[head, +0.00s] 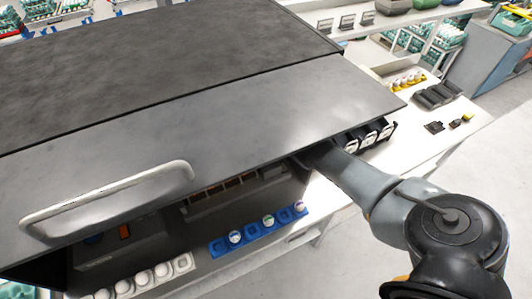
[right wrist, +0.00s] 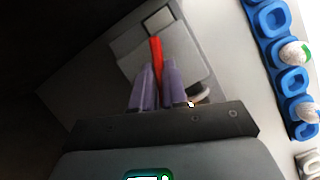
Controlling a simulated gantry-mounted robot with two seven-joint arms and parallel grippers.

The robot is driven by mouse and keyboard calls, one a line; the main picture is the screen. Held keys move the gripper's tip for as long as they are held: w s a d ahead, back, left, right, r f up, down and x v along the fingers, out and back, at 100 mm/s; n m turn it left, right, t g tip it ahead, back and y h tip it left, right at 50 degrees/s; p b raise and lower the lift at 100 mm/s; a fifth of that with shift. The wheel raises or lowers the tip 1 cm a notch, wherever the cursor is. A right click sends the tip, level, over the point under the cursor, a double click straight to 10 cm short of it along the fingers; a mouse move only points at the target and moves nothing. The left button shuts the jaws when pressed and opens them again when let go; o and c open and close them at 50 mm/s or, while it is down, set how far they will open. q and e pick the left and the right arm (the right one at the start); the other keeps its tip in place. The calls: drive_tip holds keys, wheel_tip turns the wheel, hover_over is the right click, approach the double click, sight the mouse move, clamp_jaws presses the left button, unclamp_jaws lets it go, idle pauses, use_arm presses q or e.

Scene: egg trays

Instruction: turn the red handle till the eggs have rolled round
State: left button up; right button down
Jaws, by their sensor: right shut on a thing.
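The red handle (right wrist: 156,58) stands up between the purple fingers of my right gripper (right wrist: 157,86) in the right wrist view. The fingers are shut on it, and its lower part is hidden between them. A grey block with a pale square lies behind it. In the head view my right arm reaches from the right under the raised grey lid (head: 200,115), which hides the gripper and handle. A row of brownish compartments (head: 222,187) shows inside the cabinet; I cannot make out eggs in them. My left gripper is not in view.
A blue tray (head: 220,245) with a few marked eggs and a white tray (head: 183,262) with several white eggs lie in front of the cabinet. The blue tray also shows in the right wrist view (right wrist: 270,20).

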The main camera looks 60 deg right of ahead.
drive_tip(key=c, duration=1.2)
unclamp_jaws()
drive_tip(key=shift+o, duration=0.2)
drive_tip(key=p+v, duration=0.1)
drive_tip(key=v, duration=0.4)
drive_tip(key=shift+w+r+p, duration=0.15)
drive_tip(key=shift+r+p, duration=0.2)
drive_tip(key=shift+r, duration=0.05)
drive_tip(key=shift+v, duration=0.85)
drive_tip(key=shift+a, duration=0.1)
